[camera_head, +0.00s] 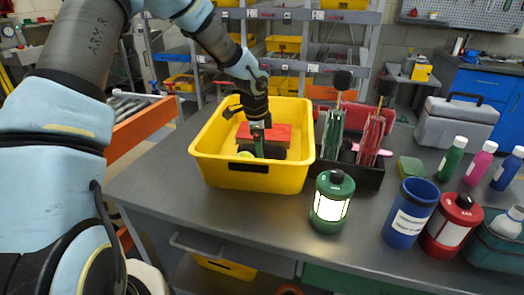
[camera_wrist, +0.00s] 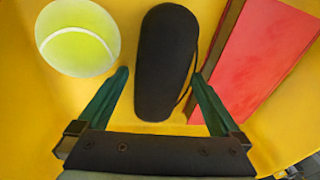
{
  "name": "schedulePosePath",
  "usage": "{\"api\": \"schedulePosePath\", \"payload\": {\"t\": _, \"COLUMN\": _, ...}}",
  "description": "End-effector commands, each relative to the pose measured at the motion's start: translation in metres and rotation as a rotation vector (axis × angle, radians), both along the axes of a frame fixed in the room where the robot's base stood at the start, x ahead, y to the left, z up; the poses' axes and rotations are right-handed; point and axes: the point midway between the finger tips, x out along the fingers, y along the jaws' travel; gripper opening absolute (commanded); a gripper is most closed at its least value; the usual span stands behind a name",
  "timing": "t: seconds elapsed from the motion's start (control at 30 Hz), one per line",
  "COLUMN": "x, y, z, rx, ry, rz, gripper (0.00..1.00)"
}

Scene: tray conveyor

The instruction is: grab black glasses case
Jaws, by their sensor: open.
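The black glasses case (camera_wrist: 165,62) lies in the yellow bin (camera_head: 215,172), seen large in the wrist view between a tennis ball and a red box. In the head view the case (camera_head: 272,151) shows as a dark shape inside the bin, partly behind my gripper. My gripper (camera_wrist: 160,90) is open, with one green finger on each side of the case's near end. In the head view it reaches down into the bin (camera_head: 259,150). I cannot tell whether the fingers touch the case.
In the bin, a tennis ball (camera_wrist: 78,38) lies left of the case and a red box (camera_wrist: 262,60) lies right. A black tray (camera_head: 365,178) stands right of the bin. A green lantern (camera_head: 331,202), blue can (camera_head: 409,212) and red lantern (camera_head: 452,225) stand on the table.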

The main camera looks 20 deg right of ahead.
Motion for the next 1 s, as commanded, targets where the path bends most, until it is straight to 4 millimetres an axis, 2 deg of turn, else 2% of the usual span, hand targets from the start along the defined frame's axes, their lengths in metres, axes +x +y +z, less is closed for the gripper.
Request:
{"api": "schedulePosePath", "payload": {"t": 0.2, "x": 0.0001, "y": -0.0002, "z": -0.0006, "rx": 0.000, "ry": -0.001, "rz": 0.000, "gripper": 0.99}}
{"api": "schedulePosePath", "payload": {"t": 0.9, "x": 0.0001, "y": -0.0002, "z": -0.0002, "rx": 0.000, "ry": 0.000, "rz": 0.001, "gripper": 0.20}}
{"api": "schedulePosePath", "payload": {"t": 1.0, "x": 0.0001, "y": -0.0002, "z": 0.0000, "rx": -0.001, "ry": -0.001, "rz": 0.001, "gripper": 0.20}}
